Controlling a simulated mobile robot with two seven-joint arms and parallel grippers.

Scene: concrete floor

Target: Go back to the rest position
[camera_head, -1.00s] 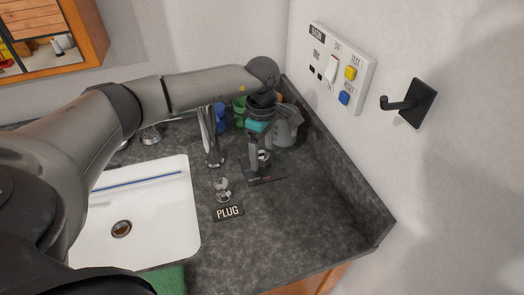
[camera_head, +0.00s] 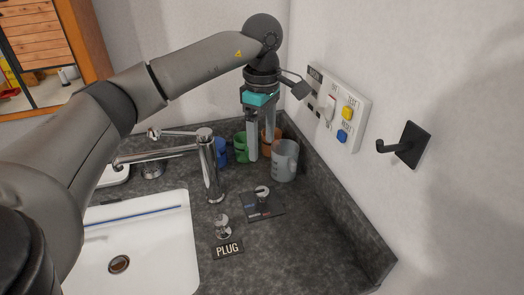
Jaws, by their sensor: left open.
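My left gripper (camera_head: 260,155) hangs from the raised left arm, pointing down above the back right corner of the counter. Its two fingers are apart with nothing visible between them. In the picture it overlaps a green cup (camera_head: 240,148) and an orange-brown cup (camera_head: 268,138), and I cannot tell how far it is from them. A grey jug (camera_head: 285,162) stands just right of the fingers. My right gripper is not in view.
A tall chrome faucet (camera_head: 210,170) stands by the white sink (camera_head: 160,262). The switch panel (camera_head: 341,110) and black hook (camera_head: 408,146) are on the right wall.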

